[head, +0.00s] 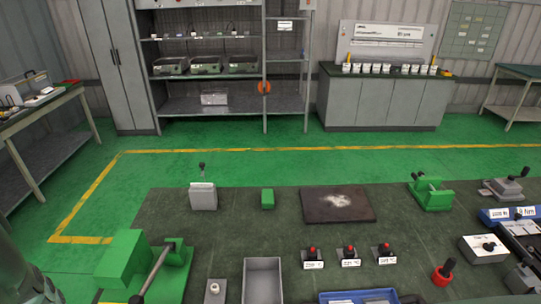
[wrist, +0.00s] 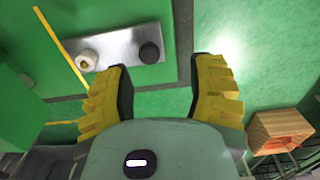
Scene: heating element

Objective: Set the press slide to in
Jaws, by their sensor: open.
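My gripper (wrist: 162,75) shows in the wrist view, with its two yellow, dark-padded fingers spread and nothing between them. Beyond the fingertips is a grey metal plate (wrist: 118,45) bearing a black round knob (wrist: 149,53) and a pale ring-like part (wrist: 89,59). The knob lies ahead of the gap between the fingers, apart from them. In the head view, a green machine with a long lever (head: 145,265) stands at the bench's front left. I cannot tell which part is the press slide, or whether it is in or out. My gripper does not show in the head view.
The dark bench (head: 240,225) holds a smaller green device (head: 431,193), a dark plate (head: 337,205), several red-topped switches (head: 350,253) and an open grey tray (head: 262,282). A wooden crate (wrist: 281,130) is at the right in the wrist view. Green floor lies behind the bench.

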